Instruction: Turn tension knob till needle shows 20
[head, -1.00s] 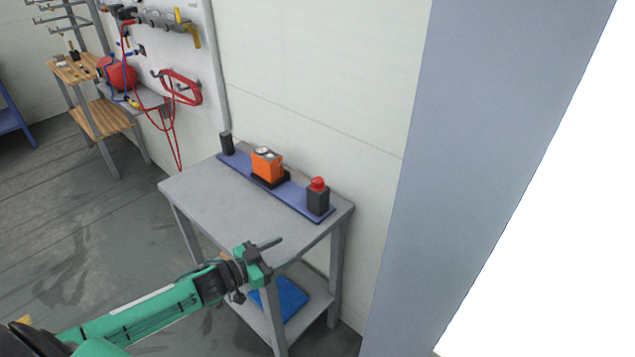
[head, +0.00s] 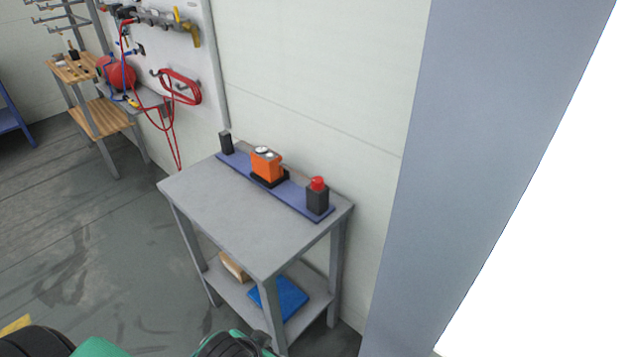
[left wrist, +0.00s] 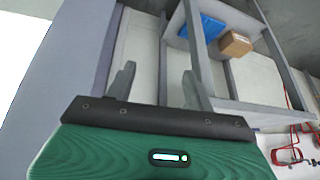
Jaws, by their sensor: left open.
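In the head view an orange device (head: 266,164) with pale round faces on top sits on a blue strip at the back of a grey table. A dark box (head: 317,201) with a red knob-like top (head: 317,184) stands at the strip's right end. I cannot tell which part is the tension knob; needle and reading are too small to make out. My left gripper (left wrist: 158,80) is open and empty in the left wrist view, away from these devices. In the head view my left arm shows only at the bottom edge. My right gripper is not in view.
The grey table's (head: 225,205) front top is bare. Its lower shelf holds a blue item (head: 283,299) and a cardboard box (head: 233,266). A small black block (head: 226,143) stands at the strip's left end. Wall and grey column (head: 455,180) bound the right; floor is clear at left.

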